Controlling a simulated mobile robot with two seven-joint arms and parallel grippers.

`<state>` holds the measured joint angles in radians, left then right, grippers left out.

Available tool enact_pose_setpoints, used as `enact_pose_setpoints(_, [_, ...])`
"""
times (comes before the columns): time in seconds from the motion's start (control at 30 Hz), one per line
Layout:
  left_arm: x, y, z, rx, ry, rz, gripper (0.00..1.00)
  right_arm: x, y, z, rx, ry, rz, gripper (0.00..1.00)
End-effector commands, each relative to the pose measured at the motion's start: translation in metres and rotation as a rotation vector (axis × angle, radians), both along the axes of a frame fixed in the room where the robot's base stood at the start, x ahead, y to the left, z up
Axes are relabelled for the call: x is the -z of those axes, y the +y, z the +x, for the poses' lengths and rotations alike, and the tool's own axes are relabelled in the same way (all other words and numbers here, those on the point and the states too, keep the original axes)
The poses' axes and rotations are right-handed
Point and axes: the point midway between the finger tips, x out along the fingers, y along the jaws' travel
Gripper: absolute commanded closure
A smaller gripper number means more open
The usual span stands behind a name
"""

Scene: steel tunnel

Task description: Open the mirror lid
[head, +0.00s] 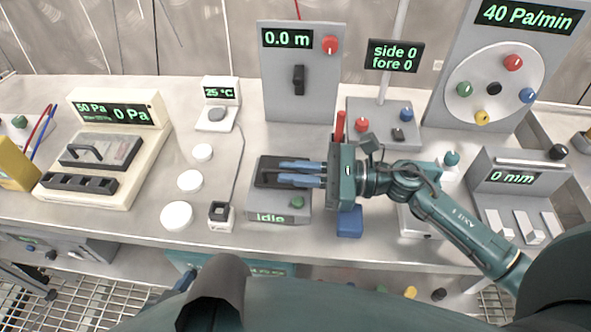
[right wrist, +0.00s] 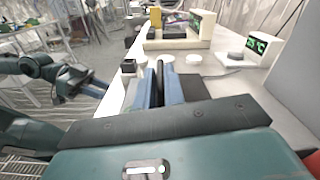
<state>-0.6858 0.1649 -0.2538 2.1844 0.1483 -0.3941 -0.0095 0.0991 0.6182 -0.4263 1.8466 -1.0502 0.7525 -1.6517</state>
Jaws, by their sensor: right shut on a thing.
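A grey box (head: 270,216) with a green "idle" readout and a green knob stands at the front middle of the bench. A dark lid-like panel (head: 264,172) lies over its top and looks about flat; I take it as the mirror lid. My right gripper (head: 280,173) reaches over it from the right, its blue fingers shut on a dark upright part (right wrist: 160,76) of the lid. The fingers partly hide the panel and the grip. My left gripper (right wrist: 92,82) shows in the right wrist view, off to the left and away from the box; its jaw gap is unclear.
White discs (head: 177,215) and a small cabled block (head: 221,214) lie left of the box. A grey panel reading 0.0 m (head: 301,85) stands behind. A red post (head: 340,126) and a blue block (head: 349,222) are close to my right gripper.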

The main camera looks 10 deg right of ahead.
Motion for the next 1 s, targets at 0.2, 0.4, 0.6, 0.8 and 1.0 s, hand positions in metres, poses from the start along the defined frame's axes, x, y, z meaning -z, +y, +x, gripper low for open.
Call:
enact_pose_setpoints(0.2, [-0.001,0.000,0.000,-0.001,-0.003,-0.001,0.64,0.000,-0.001,0.001,0.004,-0.002,-0.002,1.00])
enact_pose_setpoints(0.4, [-0.003,0.000,0.000,-0.001,-0.005,-0.001,0.64,-0.002,-0.002,0.002,0.004,0.015,0.004,1.00])
enact_pose_setpoints(0.6, [-0.007,0.000,0.000,0.000,-0.006,0.005,0.64,-0.009,-0.003,0.006,0.006,0.095,0.028,1.00])
enact_pose_setpoints(0.8, [-0.009,0.001,0.000,0.002,-0.002,0.019,0.64,-0.019,-0.006,0.014,0.007,0.233,0.073,1.00])
enact_pose_setpoints(1.0, [-0.008,0.002,-0.002,0.004,0.006,0.029,0.64,-0.027,-0.009,0.022,0.007,0.373,0.121,1.00])
